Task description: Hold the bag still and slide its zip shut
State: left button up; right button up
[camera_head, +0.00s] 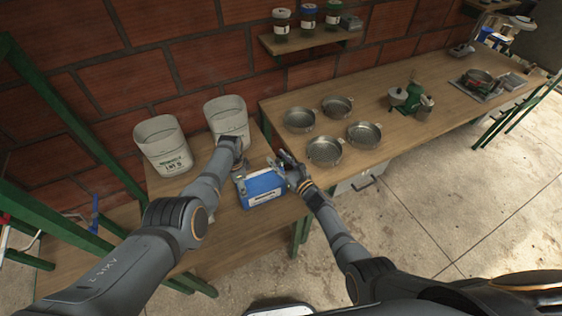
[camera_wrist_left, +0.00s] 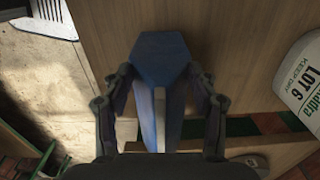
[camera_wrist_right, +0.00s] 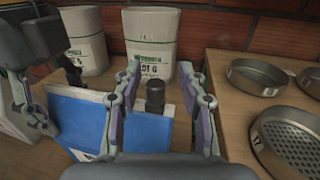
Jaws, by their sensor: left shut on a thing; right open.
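The blue bag (camera_head: 262,192), with a white label on its front, stands on the wooden bench in the head view. My left gripper (camera_head: 240,172) is shut on its left end; the left wrist view shows the bag (camera_wrist_left: 160,62) edge-on between the fingers (camera_wrist_left: 162,100). My right gripper (camera_head: 287,166) is open by the bag's upper right corner. I cannot tell whether this knob is the zip's slider.
Two whitish lot-marked buckets (camera_head: 163,146) (camera_head: 226,117) stand behind the bag. Several round metal pans (camera_head: 324,151) sit on the higher bench at right, near my right gripper. Bare bench shows in front of the bag.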

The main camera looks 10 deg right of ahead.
pick_arm(q)
jog(key=shift+s+a+f, duration=0.15)
jog(key=shift+s+f, duration=0.05)
pick_arm(e)
jog(key=v, duration=1.2)
pick_arm(q)
jog(key=o, duration=1.7)
jog(key=shift+w, duration=0.15)
jog(key=shift+r, duration=0.2)
